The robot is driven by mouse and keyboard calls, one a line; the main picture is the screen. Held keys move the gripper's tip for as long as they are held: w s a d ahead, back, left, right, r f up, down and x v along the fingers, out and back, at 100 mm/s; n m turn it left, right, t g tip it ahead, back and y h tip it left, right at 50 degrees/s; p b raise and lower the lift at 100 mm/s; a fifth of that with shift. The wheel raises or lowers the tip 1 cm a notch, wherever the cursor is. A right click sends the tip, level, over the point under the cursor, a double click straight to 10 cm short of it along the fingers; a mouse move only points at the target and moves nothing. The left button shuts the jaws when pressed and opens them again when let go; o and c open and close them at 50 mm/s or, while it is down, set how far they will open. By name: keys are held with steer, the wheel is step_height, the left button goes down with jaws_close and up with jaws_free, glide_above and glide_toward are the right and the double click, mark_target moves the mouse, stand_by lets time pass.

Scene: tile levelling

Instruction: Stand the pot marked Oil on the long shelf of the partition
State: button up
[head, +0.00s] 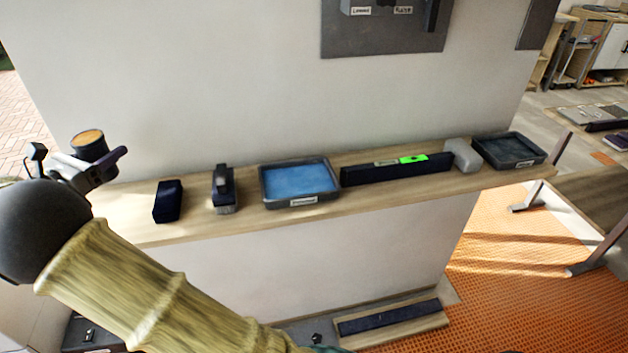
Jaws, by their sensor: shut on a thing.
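My gripper (96,165) is at the left, shut on a dark round pot (88,148) with an orange-brown top. The pot looks nearly upright, in front of the partition wall and near the left end of the long shelf. No label shows on its visible side, so I cannot read its mark. I cannot tell the gap between the pot and the shelf. The long shelf (195,204) is a pale wooden board running along the white partition (290,100). My arm hides part of its left end.
Along the shelf stand a dark block (168,202), a dark hand tool (223,190), a tray (268,199) with blue contents, a dark bar (370,174) with a green patch, a grey lump (463,154) and a dark tray (531,158). The shelf left of the block looks bare.

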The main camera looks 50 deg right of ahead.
steer(key=shift+s, duration=0.2)
steer(key=shift+w+a, duration=0.1)
steer(key=shift+f, duration=3.1)
steer(key=shift+f+p, duration=0.4)
steer(key=shift+f, duration=1.5)
steer(key=o, duration=1.1)
